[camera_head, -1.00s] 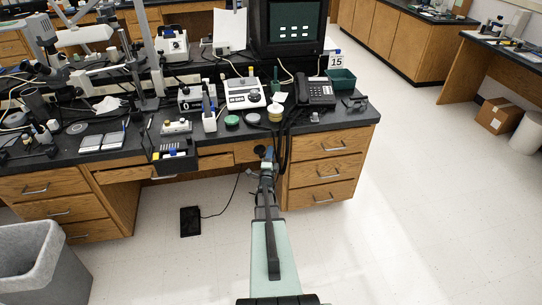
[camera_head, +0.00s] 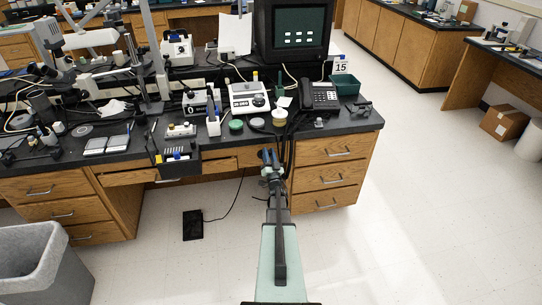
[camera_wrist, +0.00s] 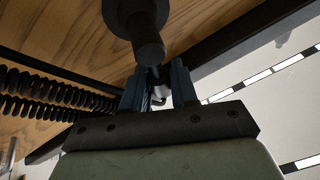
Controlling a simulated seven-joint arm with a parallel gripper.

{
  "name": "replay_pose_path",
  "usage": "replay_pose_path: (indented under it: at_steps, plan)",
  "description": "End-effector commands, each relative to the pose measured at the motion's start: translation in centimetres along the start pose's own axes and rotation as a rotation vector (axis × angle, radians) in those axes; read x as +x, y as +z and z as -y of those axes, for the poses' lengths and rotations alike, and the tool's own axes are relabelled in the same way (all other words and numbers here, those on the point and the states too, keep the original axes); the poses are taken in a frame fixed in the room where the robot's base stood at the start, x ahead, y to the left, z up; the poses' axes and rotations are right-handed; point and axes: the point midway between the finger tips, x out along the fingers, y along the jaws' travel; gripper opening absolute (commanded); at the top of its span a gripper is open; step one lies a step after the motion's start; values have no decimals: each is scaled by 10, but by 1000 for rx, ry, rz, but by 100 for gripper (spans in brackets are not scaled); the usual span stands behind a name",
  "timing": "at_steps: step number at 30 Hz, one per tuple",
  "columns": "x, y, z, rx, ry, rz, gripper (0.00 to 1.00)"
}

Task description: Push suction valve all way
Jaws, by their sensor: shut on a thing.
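My gripper (camera_wrist: 157,88) is in front of the wooden desk front, below the black counter edge; it also shows in the head view (camera_head: 268,158). Its two blue-grey fingers are shut on a small part (camera_wrist: 158,94), dark with a pale piece, which looks like the suction valve. Just above the fingertips in the wrist view, a dark round fitting with a cylindrical stub (camera_wrist: 148,44) hangs close and hides part of what is held. I cannot tell how far the valve is pushed.
Black ribbed hoses (camera_wrist: 50,90) run left of my gripper. Drawers (camera_head: 330,175) stand right of my gripper. A grey bin (camera_head: 72,262) is at lower left. Floor is open at right.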

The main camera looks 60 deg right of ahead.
Motion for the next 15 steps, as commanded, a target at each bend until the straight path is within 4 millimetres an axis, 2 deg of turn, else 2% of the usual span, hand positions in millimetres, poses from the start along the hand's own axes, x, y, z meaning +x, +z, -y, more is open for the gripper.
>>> replay_pose_path:
  at_steps: [6,15]
  plan:
    - [1,0,7,-152,-62,33,0]
    - [2,3,14,-285,-118,62,0]
